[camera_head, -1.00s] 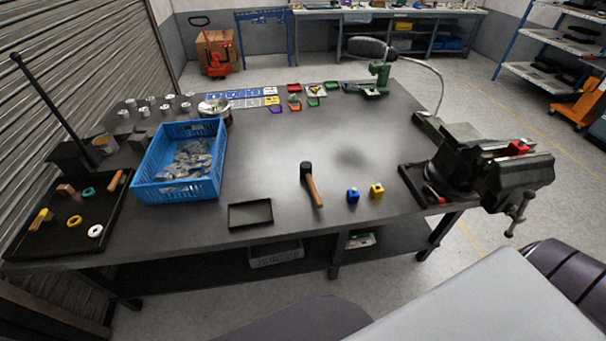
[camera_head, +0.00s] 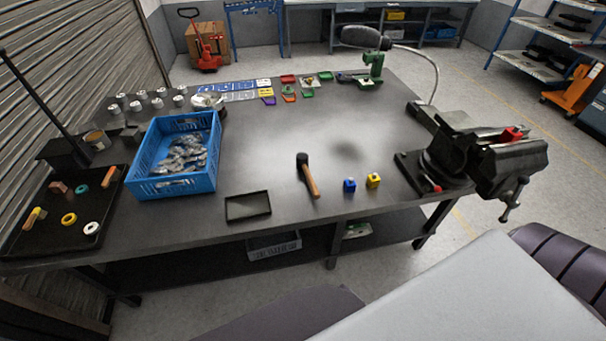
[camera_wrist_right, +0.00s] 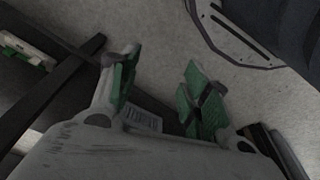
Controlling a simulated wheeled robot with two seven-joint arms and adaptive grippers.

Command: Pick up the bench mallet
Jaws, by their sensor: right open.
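The bench mallet (camera_head: 308,178) lies on the dark workbench (camera_head: 270,130) near its front edge in the head view. It has a black head and an orange-brown wooden handle pointing toward the front. My right gripper (camera_wrist_right: 158,90) shows in the right wrist view with its green-padded fingers apart and nothing between them. The floor and the bench's lower shelf lie beyond it, and the mallet is not in that view. My left gripper is not in view.
A blue crate (camera_head: 139,170) of metal parts stands left of the mallet, and a small black tray (camera_head: 247,206) is nearer. A blue block (camera_head: 349,185) and a yellow block (camera_head: 373,181) sit right of it. A large vise (camera_head: 470,155) is at the right edge.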

